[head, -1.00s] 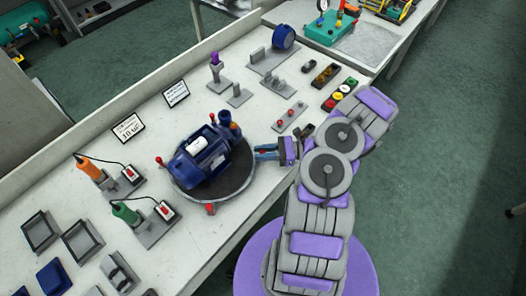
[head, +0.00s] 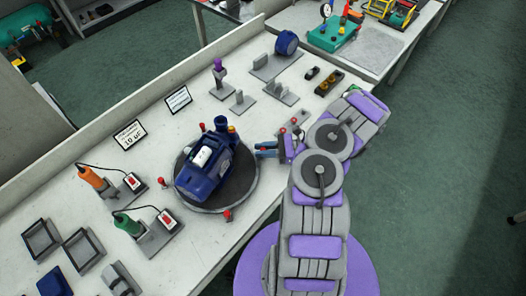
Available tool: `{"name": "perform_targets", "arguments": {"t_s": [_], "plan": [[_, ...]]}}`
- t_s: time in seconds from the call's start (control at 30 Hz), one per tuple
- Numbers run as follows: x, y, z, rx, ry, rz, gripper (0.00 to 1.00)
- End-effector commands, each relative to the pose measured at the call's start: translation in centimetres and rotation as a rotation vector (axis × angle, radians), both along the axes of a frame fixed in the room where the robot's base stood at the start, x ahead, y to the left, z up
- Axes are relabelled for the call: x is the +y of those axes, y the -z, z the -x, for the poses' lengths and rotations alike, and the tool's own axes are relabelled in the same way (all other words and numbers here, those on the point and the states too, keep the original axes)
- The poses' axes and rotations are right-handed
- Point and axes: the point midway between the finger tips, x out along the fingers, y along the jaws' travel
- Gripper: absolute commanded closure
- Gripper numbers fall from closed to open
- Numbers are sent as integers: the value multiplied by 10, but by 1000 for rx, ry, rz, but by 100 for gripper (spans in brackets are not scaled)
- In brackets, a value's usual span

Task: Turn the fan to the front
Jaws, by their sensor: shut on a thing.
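A blue pump (head: 205,175) with a white part on top sits on a round dark turntable (head: 243,190) with a pale rim. Its upright ports (head: 222,124) are at the far, upper right end. A broad blue end faces the lower left. I cannot clearly make out the fan on it. Red-topped handles stand around the rim, at the left (head: 161,182), the far side (head: 201,127) and the near side (head: 228,215). My gripper (head: 264,148) is at the right rim, shut on another red-topped handle, which is partly hidden between its fingers.
An orange tool (head: 90,177) and a green tool (head: 127,223) stand left of the turntable. Small signs (head: 129,134) stand behind it. Grey brackets (head: 279,93) and several small fixtures fill the far bench. Empty grey trays (head: 82,248) lie at the lower left.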

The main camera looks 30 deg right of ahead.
Motion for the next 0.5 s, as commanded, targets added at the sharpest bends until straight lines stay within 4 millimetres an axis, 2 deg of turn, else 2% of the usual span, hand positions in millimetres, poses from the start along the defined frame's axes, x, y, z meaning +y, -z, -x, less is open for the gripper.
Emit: {"name": "perform_targets", "arguments": {"t_s": [0.13,0.17,0.37,0.5], "plan": [[1,-5,0,-6,-6,-14,100],[1,-5,0,-6,-6,-14,75],[2,-3,-1,-3,-6,-10,56],[3,-2,-1,-1,-7,-8,55]]}}
